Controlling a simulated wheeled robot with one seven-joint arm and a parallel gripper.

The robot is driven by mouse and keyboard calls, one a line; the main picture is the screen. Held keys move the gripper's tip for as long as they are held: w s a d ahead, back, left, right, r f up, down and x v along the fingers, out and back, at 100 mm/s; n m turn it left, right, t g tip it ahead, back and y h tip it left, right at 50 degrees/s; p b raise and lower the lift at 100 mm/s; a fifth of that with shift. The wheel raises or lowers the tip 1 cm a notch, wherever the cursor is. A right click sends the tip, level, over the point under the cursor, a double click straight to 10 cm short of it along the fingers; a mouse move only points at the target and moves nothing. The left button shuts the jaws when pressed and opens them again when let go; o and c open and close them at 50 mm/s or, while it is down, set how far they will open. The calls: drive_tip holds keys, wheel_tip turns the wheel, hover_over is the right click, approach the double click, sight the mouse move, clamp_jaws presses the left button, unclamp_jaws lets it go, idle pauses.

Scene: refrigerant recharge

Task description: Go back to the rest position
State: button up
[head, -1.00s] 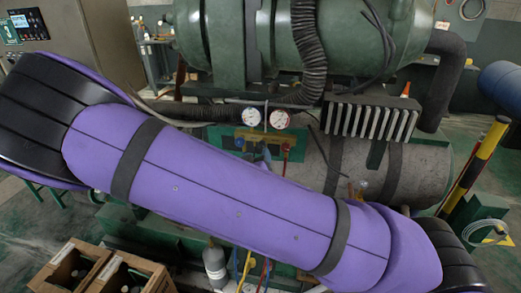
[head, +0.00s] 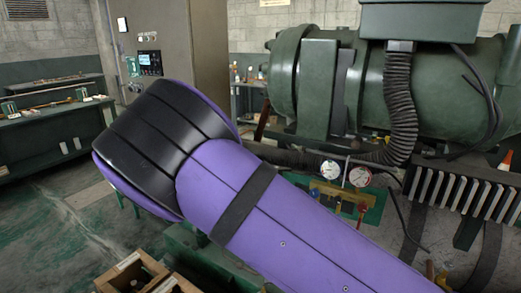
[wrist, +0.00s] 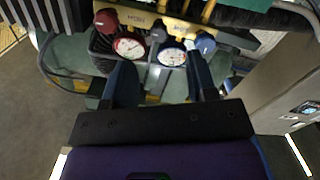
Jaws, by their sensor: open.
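In the wrist view my gripper (wrist: 160,76) is open, with its two dark fingers apart and nothing between them. Beyond the fingers is the gauge manifold, with a red-marked gauge (wrist: 130,47), a blue-marked gauge (wrist: 172,57), a red knob (wrist: 106,20) and a blue knob (wrist: 206,43). I cannot tell the exact gap between fingers and manifold. In the head view the two gauges (head: 345,173) and the yellow manifold body (head: 336,196) show behind my purple arm. My gripper is outside the head view.
A large green chiller (head: 440,85) with a black ribbed hose (head: 398,105) fills the right. A grey control cabinet (head: 180,50) stands behind my arm. Wooden crates (head: 135,270) sit at the lower left. A green workbench (head: 50,125) is far left, with open floor before it.

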drive_tip(key=s+r+g+y, duration=0.4)
drive_tip(key=r+y, duration=0.3)
drive_tip(key=r, duration=0.2)
drive_tip(key=s+r+g+y, duration=0.35)
drive_tip(key=r+y, duration=0.25)
drive_tip(key=r, duration=0.3)
drive_tip(key=s+d+r+h, duration=0.1)
drive_tip(key=s+d+r, duration=0.1)
drive_tip(key=s, duration=0.3)
drive_tip(key=s+d+r+n, duration=0.1)
drive_tip(key=s+d+r, duration=0.1)
drive_tip(key=s+r, duration=0.3)
drive_tip(key=s+d+r+n+g+h, duration=0.1)
drive_tip(key=s+d+r, duration=0.1)
drive_tip(key=s, duration=0.5)
drive_tip(key=shift+d+r+h, duration=0.3)
drive_tip(key=shift+d+r, duration=0.1)
drive_tip(key=shift+r, duration=0.3)
